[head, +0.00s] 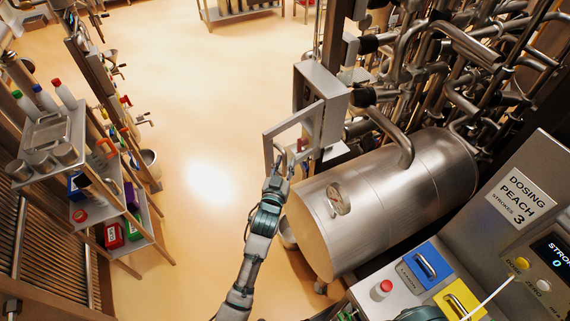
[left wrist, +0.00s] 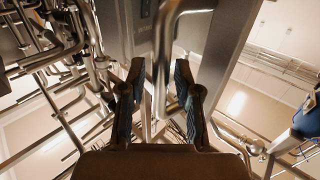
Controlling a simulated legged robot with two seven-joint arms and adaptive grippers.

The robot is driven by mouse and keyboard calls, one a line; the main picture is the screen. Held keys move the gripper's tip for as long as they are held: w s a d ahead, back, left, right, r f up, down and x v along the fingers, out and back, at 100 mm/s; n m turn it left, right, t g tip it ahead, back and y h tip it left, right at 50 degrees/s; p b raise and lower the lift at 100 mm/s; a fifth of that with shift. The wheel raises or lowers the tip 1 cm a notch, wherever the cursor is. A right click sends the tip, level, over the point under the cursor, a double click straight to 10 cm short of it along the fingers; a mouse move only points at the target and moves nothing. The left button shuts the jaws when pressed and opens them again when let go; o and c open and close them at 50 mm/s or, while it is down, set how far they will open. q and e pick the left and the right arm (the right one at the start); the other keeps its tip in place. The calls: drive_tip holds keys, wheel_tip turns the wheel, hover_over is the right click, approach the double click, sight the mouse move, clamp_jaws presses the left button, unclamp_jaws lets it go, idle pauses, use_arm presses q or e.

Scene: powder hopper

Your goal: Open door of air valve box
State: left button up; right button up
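The air valve box (head: 333,92) is a grey metal box mounted on a post in the upper middle of the head view. Its door (head: 284,127), a grey frame around an open-looking pane, stands out at an angle from the box towards the left. My left gripper (head: 287,166) is at the door's lower part. In the left wrist view my left gripper (left wrist: 158,98) has its two dark fingers apart, with a bent metal handle (left wrist: 162,65) between them. Gaps show beside the handle, so the fingers do not look closed on it.
A large steel tank (head: 405,195) lies right of my left arm, with dense pipes (head: 480,70) behind. A control panel (head: 520,195) stands at the lower right. A shelf of bottles (head: 75,165) is at the left. The floor (head: 205,110) between is clear.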

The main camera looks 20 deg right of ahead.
use_arm(q)
drive_tip(key=shift+s+d, duration=0.15)
drive_tip(key=v, duration=1.1)
drive_tip(key=shift+s+a, duration=0.2)
drive_tip(key=shift+s, duration=0.1)
use_arm(e)
drive_tip(key=shift+d, duration=0.45)
use_arm(q)
drive_tip(key=shift+d, duration=0.15)
use_arm(e)
drive_tip(key=shift+d, duration=0.1)
